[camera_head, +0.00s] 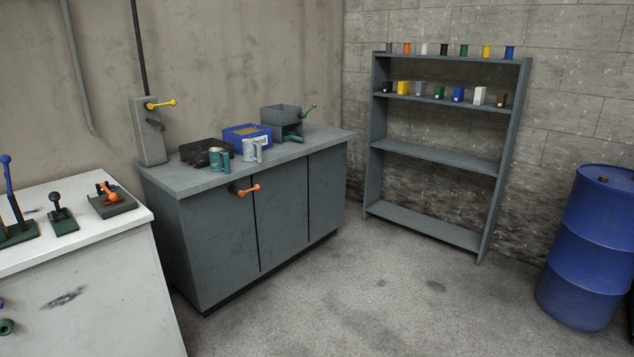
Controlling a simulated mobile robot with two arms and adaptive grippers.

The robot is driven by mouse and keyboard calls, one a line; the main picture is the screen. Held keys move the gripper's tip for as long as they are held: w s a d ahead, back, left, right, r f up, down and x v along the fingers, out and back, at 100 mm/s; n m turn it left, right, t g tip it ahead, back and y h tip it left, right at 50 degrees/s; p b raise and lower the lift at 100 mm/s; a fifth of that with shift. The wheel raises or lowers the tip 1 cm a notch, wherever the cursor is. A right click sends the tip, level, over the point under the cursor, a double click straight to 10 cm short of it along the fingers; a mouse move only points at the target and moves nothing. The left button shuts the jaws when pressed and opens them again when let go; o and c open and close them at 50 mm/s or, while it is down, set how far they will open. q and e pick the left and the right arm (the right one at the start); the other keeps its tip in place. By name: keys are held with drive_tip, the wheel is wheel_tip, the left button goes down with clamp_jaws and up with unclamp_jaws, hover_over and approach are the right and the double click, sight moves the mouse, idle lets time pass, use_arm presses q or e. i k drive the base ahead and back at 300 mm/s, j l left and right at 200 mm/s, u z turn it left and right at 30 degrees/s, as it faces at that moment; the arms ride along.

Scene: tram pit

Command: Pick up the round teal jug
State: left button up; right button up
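A round teal jug (219,160) stands upright on the grey cabinet's top (196,180), near its front edge. A pale grey-blue jug (249,151) stands just right of it. Another small teal thing (291,133) sits at the foot of the grey box farther right; its shape is too small to tell. Neither of my grippers is in view.
Behind the jugs are a black tray (195,150), a blue bin (240,132) and a grey box (279,117). A white bench with levers (90,260), a shelf (430,152) and a blue barrel (592,250) surround clear floor.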

sight(219, 160)
drive_tip(key=i, duration=2.3)
drive_tip(key=i+l+u, duration=0.1)
drive_tip(key=i+u, duration=0.4)
drive_tip(key=i+l+u, duration=1)
drive_tip(key=i+j, duration=0.05)
